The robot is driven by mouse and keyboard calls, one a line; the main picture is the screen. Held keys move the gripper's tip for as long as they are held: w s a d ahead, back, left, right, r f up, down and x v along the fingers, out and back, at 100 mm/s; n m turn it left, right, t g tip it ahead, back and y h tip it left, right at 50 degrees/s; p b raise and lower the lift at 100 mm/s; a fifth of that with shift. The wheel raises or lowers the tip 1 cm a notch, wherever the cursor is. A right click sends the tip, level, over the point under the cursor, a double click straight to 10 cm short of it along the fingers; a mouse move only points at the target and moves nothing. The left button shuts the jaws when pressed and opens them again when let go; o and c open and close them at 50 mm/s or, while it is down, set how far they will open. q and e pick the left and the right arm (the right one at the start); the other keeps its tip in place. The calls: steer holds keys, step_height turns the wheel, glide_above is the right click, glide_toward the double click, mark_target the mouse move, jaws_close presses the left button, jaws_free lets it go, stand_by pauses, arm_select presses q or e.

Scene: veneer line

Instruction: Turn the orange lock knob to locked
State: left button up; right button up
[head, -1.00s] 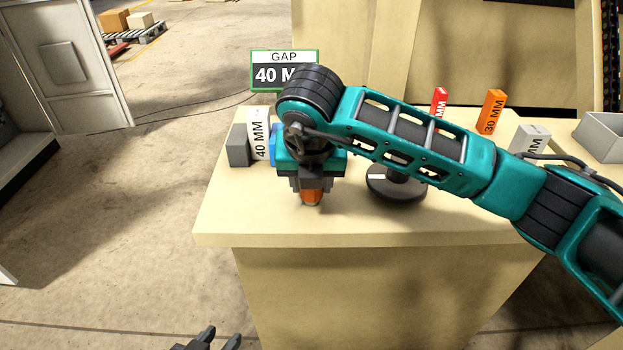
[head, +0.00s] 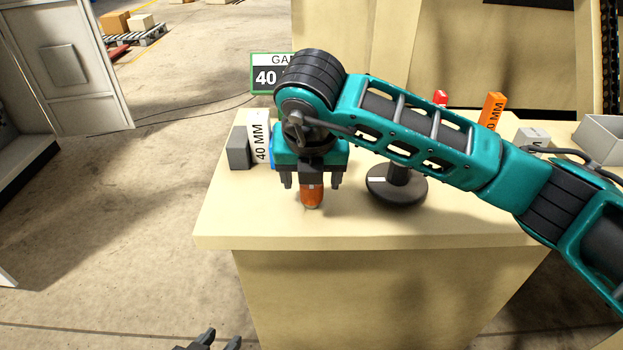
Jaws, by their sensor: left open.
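The orange lock knob (head: 312,196) stands near the front edge of the bench, under the gripper of the arm that reaches in from the right. This right gripper (head: 312,185) is open, with one dark finger on each side of the knob and visible space between fingers and knob. The knob's upper part is partly hidden by the gripper body, and I cannot read its lock setting. My left gripper (head: 220,342) shows only its fingertips at the bottom edge, apart and empty, well below the bench.
A black handwheel (head: 397,190) with a white mark stands right of the knob. A white 40 MM block (head: 259,140) and a grey block (head: 238,148) are at left. The GAP display (head: 266,78), partly covered, shows 40. An orange block (head: 492,110) and a grey bin (head: 602,138) are at right.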

steer(key=v, duration=1)
steer(key=shift+s+r, duration=0.2)
steer(key=shift+r, duration=0.05)
